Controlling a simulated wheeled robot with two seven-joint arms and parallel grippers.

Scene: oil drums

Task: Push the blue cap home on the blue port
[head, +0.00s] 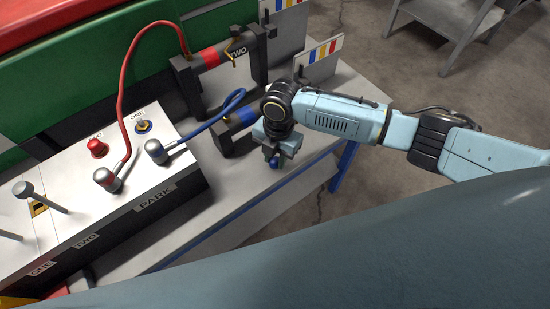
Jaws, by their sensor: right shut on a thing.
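My right gripper (273,157) comes in from the right and points down near the front edge of the bench. It is shut on a small dark blue piece, which looks like the blue cap (274,162); the jaws hide most of it. My left gripper is not in view.
A red cap (97,147) sits on the panel (70,215). Grey connectors with a red hose (121,100) and a blue hose (205,123) stand beside it. Dark frames, one with a red band (209,57), stand behind. The grey bench (240,190) is clear in front.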

